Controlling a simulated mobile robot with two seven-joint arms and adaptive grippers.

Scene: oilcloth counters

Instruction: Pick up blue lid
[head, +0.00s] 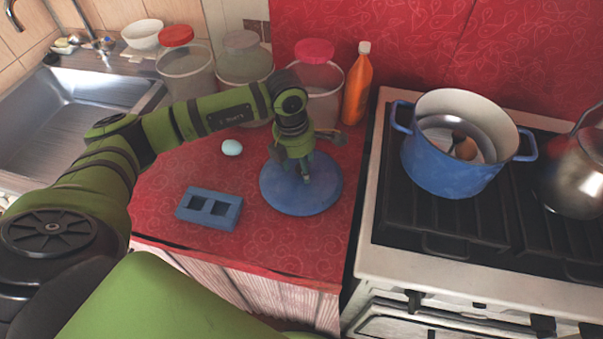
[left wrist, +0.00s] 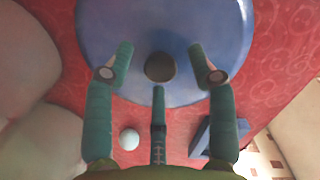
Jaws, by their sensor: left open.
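The blue lid (head: 325,198) lies flat on the red patterned counter in the head view, left of the stove. In the left wrist view the blue lid (left wrist: 220,30) fills the upper middle, with its round dark knob (left wrist: 160,67) near the centre. My left gripper (head: 305,176) points down over the lid; its fingers (left wrist: 163,75) are open, spread on both sides of the knob and not closed on it. In the head view the gripper hides the knob. My right gripper is not in view.
A blue pot (head: 447,178) with a brown-ended utensil stands on the stove (head: 390,215). A kettle (head: 575,180) is at the right edge. Jars and an orange bottle (head: 357,88) stand behind.

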